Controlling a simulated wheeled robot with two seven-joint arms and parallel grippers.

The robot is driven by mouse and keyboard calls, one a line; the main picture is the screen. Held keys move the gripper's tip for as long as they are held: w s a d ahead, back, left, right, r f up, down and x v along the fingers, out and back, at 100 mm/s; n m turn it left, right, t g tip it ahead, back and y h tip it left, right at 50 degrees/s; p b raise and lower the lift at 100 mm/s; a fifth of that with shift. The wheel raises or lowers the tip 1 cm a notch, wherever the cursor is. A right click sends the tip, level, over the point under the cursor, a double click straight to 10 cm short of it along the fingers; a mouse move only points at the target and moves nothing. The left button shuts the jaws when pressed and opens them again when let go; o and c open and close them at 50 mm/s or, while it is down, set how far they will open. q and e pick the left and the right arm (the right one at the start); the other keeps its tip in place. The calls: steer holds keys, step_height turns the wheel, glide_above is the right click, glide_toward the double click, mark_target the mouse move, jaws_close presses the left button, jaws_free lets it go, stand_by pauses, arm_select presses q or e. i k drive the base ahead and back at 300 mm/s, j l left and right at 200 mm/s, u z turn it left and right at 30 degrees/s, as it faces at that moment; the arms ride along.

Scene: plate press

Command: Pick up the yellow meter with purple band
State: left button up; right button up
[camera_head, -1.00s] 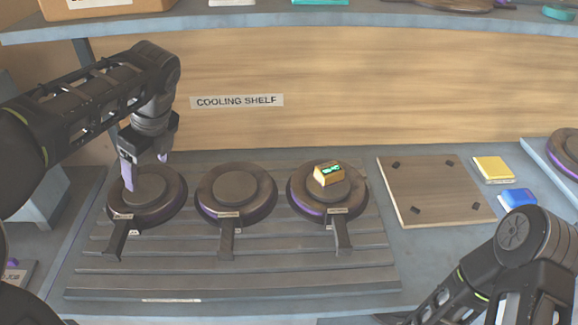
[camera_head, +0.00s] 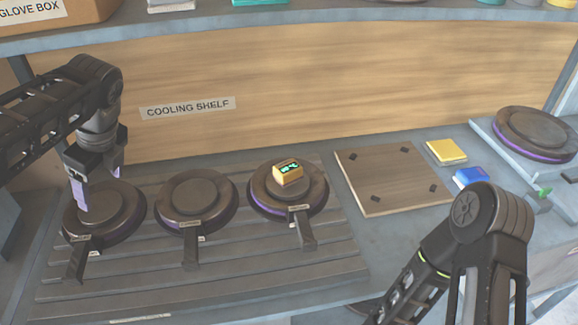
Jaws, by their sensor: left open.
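A small yellow meter (camera_head: 288,172) with a lit green display sits on top of the right-hand round press plate (camera_head: 262,194) on the slatted rack. I cannot make out a purple band on the meter itself; the plate under it has a purple rim. My left gripper (camera_head: 98,182) hangs open and empty, fingers down, over the left-hand plate (camera_head: 122,215), well to the left of the meter. Whether its fingertips touch that plate I cannot tell. My right arm comes in at the lower right, and its gripper is out of view.
A middle plate (camera_head: 186,214) stands between the other two, handles toward me. A wooden board (camera_head: 392,180), a yellow pad (camera_head: 446,151) and a blue block (camera_head: 472,177) lie to the right. Another plate (camera_head: 536,134) stands far right. An upper shelf (camera_head: 300,35) overhangs the back.

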mark_target(289, 172)
steer(key=i+l+z, duration=0.2)
steer(key=l, duration=0.2)
steer(key=l+z, duration=0.2)
steer(key=l, duration=0.2)
steer(key=i+l+z, duration=0.2)
steer(key=l, duration=0.2)
steer(key=k, duration=0.1)
